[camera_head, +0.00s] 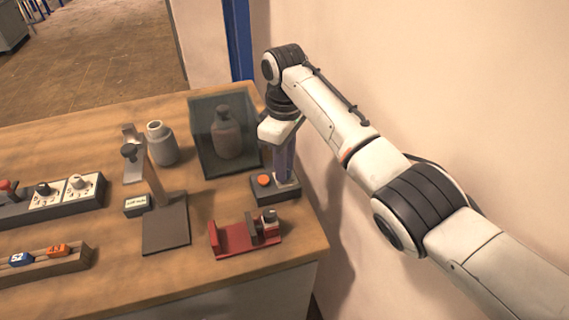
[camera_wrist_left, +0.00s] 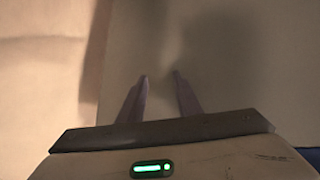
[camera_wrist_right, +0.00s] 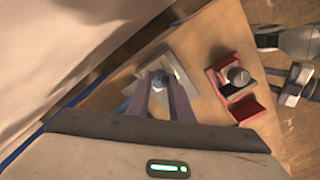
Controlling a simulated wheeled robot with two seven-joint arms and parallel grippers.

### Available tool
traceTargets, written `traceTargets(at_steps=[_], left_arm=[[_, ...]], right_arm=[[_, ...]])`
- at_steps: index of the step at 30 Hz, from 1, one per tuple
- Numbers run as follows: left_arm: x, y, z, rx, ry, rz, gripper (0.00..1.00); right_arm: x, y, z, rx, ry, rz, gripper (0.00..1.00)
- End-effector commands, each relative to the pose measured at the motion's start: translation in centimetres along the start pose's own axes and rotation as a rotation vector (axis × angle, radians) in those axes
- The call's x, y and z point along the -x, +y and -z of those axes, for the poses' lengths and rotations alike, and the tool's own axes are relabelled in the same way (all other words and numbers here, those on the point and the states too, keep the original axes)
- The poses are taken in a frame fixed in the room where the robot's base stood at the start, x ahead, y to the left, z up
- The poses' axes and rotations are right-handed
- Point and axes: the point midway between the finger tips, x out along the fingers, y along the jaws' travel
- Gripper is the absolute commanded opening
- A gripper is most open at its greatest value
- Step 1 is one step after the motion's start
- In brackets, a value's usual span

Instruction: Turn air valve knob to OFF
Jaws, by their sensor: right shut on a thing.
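My right gripper (camera_head: 285,180) points straight down over a small dark box (camera_head: 277,191) at the right edge of the bench. The box carries an orange button (camera_head: 263,180), just left of my fingers. In the right wrist view, the fingers (camera_wrist_right: 160,82) close around a small rounded knob (camera_wrist_right: 158,77) on a pale plate (camera_wrist_right: 176,68). The fingers hide most of the knob, and its markings cannot be read. My left gripper (camera_wrist_left: 161,77) is open and empty, facing a plain pale surface. It is not in the head view.
A red clamp fixture (camera_head: 231,236) stands close in front of the box. A dark transparent chamber (camera_head: 205,155) with a bottle (camera_head: 226,134) is behind it. A stand (camera_head: 165,222), a grey jar (camera_head: 161,144) and a dial panel (camera_head: 62,194) are farther left. The wall is close on the right.

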Motion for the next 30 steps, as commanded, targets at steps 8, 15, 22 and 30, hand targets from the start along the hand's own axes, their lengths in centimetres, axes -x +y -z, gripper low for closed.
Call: traceTargets(at_steps=[8, 15, 22, 30], left_arm=[[0.0, 0.0, 0.1, 0.000, 0.001, 0.000, 0.31], [0.0, 0.0, 0.1, 0.000, 0.001, 0.000, 0.31], [-0.1, 0.0, 0.0, 0.000, 0.001, 0.000, 0.31], [-0.4, 0.0, -0.4, 0.000, 0.001, 0.000, 0.31]], right_arm=[[0.1, 0.0, 0.0, 0.001, 0.001, -0.001, 0.28], [0.0, 0.0, 0.0, 0.000, 0.001, -0.001, 0.38], [0.9, 0.1, 0.1, 0.000, 0.003, -0.003, 0.38], [6.0, 0.1, 0.1, 0.000, 0.003, -0.005, 0.38]])
